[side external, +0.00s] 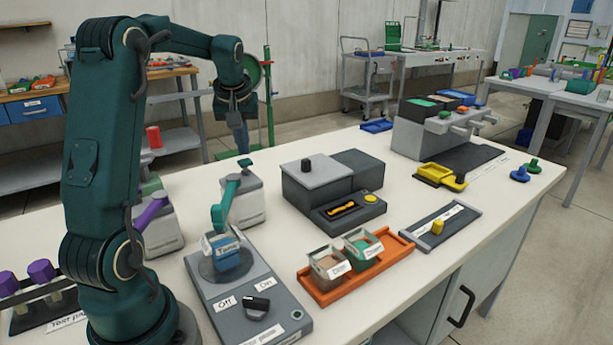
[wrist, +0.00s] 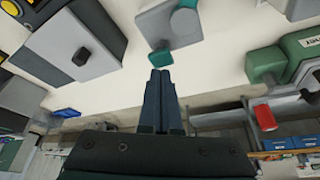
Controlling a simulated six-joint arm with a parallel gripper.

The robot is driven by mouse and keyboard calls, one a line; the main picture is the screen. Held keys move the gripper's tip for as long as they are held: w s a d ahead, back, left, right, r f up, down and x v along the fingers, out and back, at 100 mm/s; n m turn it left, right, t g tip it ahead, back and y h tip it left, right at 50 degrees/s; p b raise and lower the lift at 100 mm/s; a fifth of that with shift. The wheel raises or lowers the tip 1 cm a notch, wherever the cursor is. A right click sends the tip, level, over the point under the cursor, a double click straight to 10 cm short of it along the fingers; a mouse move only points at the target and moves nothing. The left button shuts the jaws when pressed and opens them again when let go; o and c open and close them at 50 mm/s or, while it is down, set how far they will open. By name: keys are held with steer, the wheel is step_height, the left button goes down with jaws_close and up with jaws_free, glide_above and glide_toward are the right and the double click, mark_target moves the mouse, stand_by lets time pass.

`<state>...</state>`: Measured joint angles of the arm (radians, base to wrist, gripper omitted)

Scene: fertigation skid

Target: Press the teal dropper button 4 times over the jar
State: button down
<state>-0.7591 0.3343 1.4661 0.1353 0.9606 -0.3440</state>
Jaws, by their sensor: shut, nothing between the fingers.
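The teal dropper (side external: 224,208) stands on a grey dispenser body (side external: 247,203), its arm reaching toward the front. Its teal button (side external: 245,162) is at the rear top; a teal cap just beyond my fingertips in the wrist view (wrist: 160,57) looks like this button. A blue jar (side external: 230,256) with a white label sits on a round plate under the dropper's front end. My gripper (side external: 242,150) points down, shut and empty, with its tips at or just above the button; I cannot tell if they touch. The shut fingers also show in the wrist view (wrist: 159,72).
A purple-armed dispenser (side external: 150,212) and a red-topped green one (side external: 153,137) stand left. The switch panel (side external: 240,312) bears the jar's plate. A grey box unit (side external: 318,180) and an orange tray (side external: 326,293) with two cups stand right. Bench surface between them is clear.

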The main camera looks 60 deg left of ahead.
steer(key=shift+f, duration=1.25)
steer(key=shift+r, duration=1.4)
steer(key=shift+f, duration=0.1)
steer(key=shift+f, duration=1.3)
steer(key=shift+r, duration=1.4)
steer(key=shift+f, duration=0.1)
